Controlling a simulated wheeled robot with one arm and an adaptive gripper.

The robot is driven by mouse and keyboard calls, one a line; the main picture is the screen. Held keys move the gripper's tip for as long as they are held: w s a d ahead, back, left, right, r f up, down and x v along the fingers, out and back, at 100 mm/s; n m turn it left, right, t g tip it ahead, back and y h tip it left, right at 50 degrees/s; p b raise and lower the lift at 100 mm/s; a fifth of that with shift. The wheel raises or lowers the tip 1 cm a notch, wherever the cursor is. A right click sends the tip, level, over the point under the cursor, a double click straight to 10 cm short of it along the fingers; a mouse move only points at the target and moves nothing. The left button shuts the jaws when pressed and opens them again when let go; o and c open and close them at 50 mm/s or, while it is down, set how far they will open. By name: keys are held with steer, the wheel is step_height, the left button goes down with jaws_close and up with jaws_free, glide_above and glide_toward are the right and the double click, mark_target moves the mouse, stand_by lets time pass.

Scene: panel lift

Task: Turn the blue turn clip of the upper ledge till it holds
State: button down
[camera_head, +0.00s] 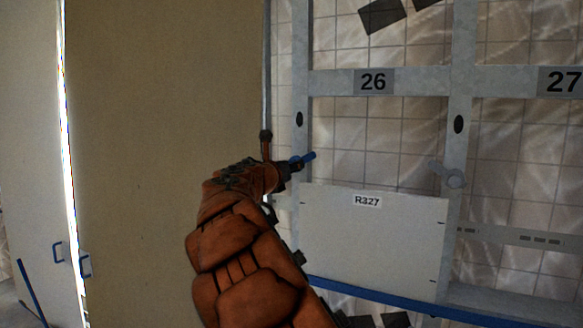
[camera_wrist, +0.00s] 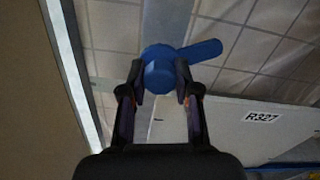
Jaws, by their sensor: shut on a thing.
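The blue turn clip (camera_wrist: 160,76) is on the grey upright at the upper left of the panel marked R327. In the wrist view its lever points right and slightly up. My gripper (camera_wrist: 158,84) is shut on the clip's round hub, one finger on each side. In the head view the blue lever (camera_head: 308,156) shows just past my gripper (camera_head: 292,165). The white panel R327 (camera_head: 370,245) stands on a blue ledge (camera_head: 390,303). The lever is above the panel's top edge and does not visibly overlap it. My arm hides part of the panel's left side.
A grey turn clip (camera_head: 454,179) is on the right upright, its lever pointing up and left. Labels 26 (camera_head: 373,82) and 27 (camera_head: 562,82) are on the crossbar above. A large tan board (camera_head: 160,120) stands close on the left.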

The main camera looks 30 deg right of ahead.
steer(key=shift+m, duration=0.4)
steer(key=m+b, duration=0.2)
steer(key=m, duration=0.3)
steer(key=shift+f+m, duration=0.15)
steer(key=shift+m, duration=0.15)
steer(key=m+b, duration=0.3)
steer(key=m, duration=0.2)
steer(key=shift+f+b, duration=0.1)
steer(key=shift+b, duration=0.25)
steer(key=m+b, duration=0.2)
steer(key=m, duration=0.2)
steer(key=shift+b, duration=0.4)
steer(key=m+b, duration=0.3)
steer(key=m, duration=0.1)
steer(key=shift+m, duration=0.3)
steer(key=shift+m+b, duration=1.45)
steer(key=shift+m, duration=0.45)
steer(key=shift+r, duration=0.2)
steer(key=c, duration=0.8)
jaws_free()
